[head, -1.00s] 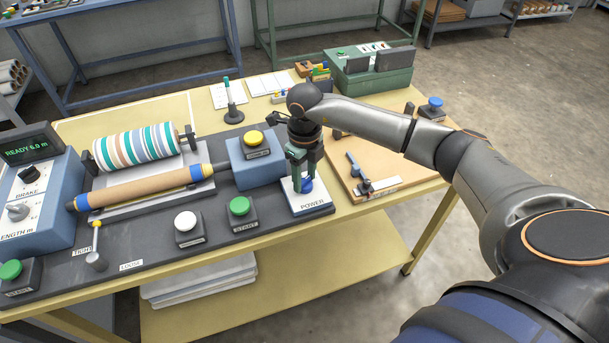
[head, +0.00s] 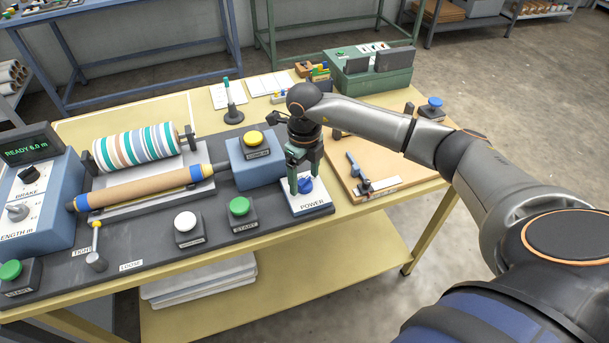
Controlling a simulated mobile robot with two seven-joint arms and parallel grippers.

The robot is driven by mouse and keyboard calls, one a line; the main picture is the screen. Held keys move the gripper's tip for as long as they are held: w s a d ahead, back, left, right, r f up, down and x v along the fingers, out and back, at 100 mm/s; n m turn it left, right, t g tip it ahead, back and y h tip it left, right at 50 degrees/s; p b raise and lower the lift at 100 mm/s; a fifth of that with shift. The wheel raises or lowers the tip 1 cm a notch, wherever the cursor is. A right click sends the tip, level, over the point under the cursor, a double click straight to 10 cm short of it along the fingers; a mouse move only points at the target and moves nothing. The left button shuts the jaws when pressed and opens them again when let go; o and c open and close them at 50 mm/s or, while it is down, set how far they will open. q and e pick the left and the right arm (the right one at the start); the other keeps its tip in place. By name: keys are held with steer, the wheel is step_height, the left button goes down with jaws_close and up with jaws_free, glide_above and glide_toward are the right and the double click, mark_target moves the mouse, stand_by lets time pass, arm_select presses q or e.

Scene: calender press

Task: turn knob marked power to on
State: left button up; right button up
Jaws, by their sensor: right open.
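The blue power knob (head: 305,185) sits on a white plate (head: 311,203) marked POWER at the right end of the dark machine base. My right gripper (head: 305,183) points down over the knob from above. Its two green fingers are apart, one on each side of the knob. I cannot tell whether the fingers touch it. The knob's upper part and any marks behind it are partly hidden by the gripper. My left gripper is not in view.
A blue box with a yellow button (head: 253,139) stands left of the gripper. A green button (head: 239,206) and a white button (head: 185,222) are at the front. A wooden board (head: 374,166) with a clamp lies right of the plate. A striped roll (head: 137,148) is at the left.

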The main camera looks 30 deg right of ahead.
mark_target(304, 180)
step_height(304, 180, up, 12)
steer(key=b, duration=0.1)
steer(key=shift+r, duration=0.25)
stand_by(0.5)
